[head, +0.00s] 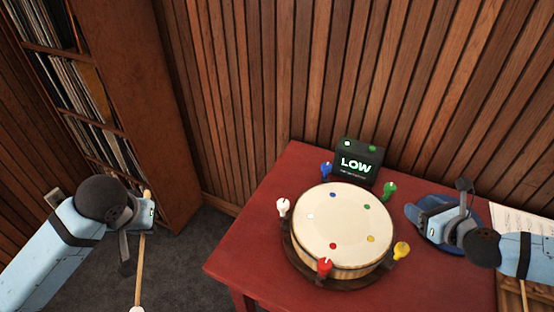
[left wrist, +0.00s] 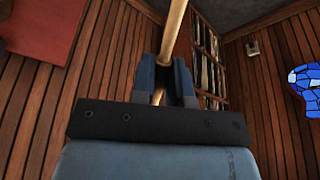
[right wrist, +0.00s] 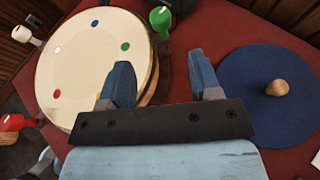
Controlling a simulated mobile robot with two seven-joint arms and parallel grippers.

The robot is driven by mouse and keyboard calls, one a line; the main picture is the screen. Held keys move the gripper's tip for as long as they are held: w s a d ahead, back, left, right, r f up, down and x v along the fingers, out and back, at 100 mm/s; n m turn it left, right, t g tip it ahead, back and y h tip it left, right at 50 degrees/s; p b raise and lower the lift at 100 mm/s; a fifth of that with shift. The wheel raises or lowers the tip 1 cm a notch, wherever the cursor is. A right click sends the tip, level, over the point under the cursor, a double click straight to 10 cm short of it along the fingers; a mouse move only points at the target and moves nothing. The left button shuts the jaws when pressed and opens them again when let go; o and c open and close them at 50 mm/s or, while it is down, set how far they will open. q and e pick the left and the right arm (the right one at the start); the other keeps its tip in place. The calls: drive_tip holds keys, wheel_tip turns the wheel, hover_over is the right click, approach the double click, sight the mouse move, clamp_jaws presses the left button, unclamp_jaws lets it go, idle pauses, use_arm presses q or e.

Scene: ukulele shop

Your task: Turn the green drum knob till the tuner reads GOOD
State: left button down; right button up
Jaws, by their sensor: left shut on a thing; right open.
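The green knob (head: 390,189) stands at the drum's back right rim; the right wrist view also shows it (right wrist: 160,20), upright. The drum (head: 340,228) has a cream head with coloured dots. My left gripper (head: 140,228) is shut on a wooden stick (left wrist: 176,30), left of the table.
Other knobs ring the drum: blue (head: 326,169), white (head: 283,207), red (head: 324,266) and yellow (head: 401,250). A blue disc with a wooden knob (right wrist: 277,88) lies on the red table (head: 250,265). Paper sheets (head: 515,218) lie right. A record shelf (head: 150,110) stands left.

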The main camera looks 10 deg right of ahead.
sight(393, 189)
drive_tip(key=x, duration=1.2)
drive_tip(key=shift+w+p, duration=0.15)
drive_tip(key=shift+p, duration=0.2)
drive_tip(key=shift+r, duration=0.1)
drive_tip(key=c, duration=0.9)
